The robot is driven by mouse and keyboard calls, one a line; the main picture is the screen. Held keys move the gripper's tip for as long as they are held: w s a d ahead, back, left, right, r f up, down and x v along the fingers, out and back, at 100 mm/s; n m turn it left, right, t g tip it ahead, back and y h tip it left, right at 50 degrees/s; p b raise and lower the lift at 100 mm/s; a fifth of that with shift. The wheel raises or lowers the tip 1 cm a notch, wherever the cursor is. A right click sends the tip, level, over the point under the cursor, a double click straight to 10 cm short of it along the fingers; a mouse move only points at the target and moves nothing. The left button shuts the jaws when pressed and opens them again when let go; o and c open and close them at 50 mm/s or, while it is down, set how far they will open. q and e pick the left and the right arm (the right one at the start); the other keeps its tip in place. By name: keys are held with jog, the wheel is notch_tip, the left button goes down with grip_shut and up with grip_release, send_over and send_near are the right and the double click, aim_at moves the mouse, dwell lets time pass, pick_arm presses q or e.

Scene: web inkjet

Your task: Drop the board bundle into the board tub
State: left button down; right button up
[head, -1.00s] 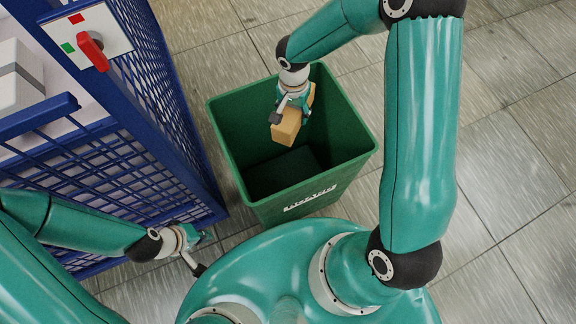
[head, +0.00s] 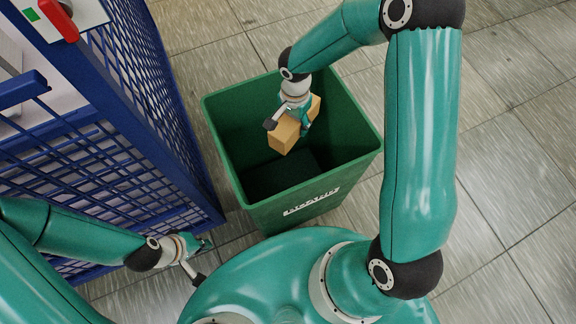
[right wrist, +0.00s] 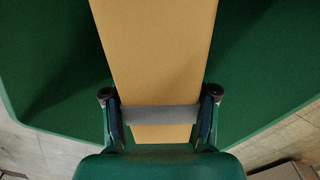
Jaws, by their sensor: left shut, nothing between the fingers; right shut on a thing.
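The board bundle (head: 284,136) is a tan block with a grey band, held over the open mouth of the board tub (head: 318,203), a green bin with white lettering. My right gripper (head: 288,122) is shut on the bundle. In the right wrist view the bundle (right wrist: 155,50) runs up between the fingers of the gripper (right wrist: 160,115), with the grey band between them and green tub walls (right wrist: 260,70) around. How deep the bundle sits in the tub is hard to tell. My left gripper (head: 203,278) is shut and empty, low beside the blue cage.
A blue mesh cage (head: 150,120) with a red switch (head: 58,20) stands left of the tub, close to its side. Grey tiled floor (head: 510,150) is clear to the right and behind the tub.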

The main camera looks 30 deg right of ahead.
jog(key=o, duration=1.5)
notch_tip(320, 180, up, 12)
